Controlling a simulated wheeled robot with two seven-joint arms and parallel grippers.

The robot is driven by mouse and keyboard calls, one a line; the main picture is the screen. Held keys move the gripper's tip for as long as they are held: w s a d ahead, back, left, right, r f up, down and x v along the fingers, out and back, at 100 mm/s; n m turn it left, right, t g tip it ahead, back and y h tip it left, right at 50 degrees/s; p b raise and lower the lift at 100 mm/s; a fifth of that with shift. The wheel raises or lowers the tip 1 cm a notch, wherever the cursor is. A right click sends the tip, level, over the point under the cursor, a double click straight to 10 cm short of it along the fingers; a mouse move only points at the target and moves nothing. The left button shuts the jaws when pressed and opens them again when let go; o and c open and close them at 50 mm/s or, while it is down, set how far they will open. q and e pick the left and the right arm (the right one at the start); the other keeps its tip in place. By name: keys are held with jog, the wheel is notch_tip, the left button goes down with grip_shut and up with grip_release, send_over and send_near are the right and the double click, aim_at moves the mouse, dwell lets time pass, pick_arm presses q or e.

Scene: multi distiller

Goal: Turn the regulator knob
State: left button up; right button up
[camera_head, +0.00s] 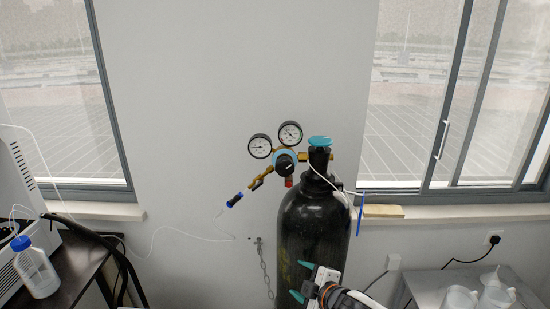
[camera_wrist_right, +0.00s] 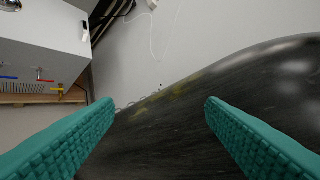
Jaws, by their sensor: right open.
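The regulator knob (camera_head: 285,164) is a black and blue round knob on the front of the brass regulator, below two round gauges (camera_head: 260,146) and (camera_head: 290,134). The regulator sits at the top of a black gas cylinder (camera_head: 312,235), left of the teal valve handwheel (camera_head: 320,142). My right gripper (camera_head: 302,281) is low in front of the cylinder, well below the knob. Its teal fingers are apart with nothing between them. In the right wrist view the open fingers (camera_wrist_right: 160,125) face the dark cylinder side (camera_wrist_right: 170,120); the knob is not visible there. My left gripper is not in view.
A bench with a blue-capped bottle (camera_head: 36,270) stands at the left. A metal table with clear beakers (camera_head: 495,298) stands at the right. A chain (camera_head: 265,270) hangs on the wall beside the cylinder. A thin white tube runs across the wall. Space before the regulator is clear.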

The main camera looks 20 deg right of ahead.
notch_tip(320, 180, up, 18)
jog(key=w+d+f+n+t+y+p, duration=0.1)
jog(key=w+n+t+y+p, duration=0.15)
jog(key=n, duration=0.45)
jog(key=n+y, duration=0.2)
jog(key=n, duration=0.3)
send_near(288, 169)
jog(key=shift+m, duration=0.3)
jog(key=p+x, duration=0.4)
jog(key=x, duration=0.5)
jog(key=shift+w+a+r, duration=0.1)
jog(key=shift+w, duration=0.05)
jog(key=shift+p+x, duration=0.3)
jog(key=shift+x, duration=0.5)
jog(key=shift+c, duration=0.3)
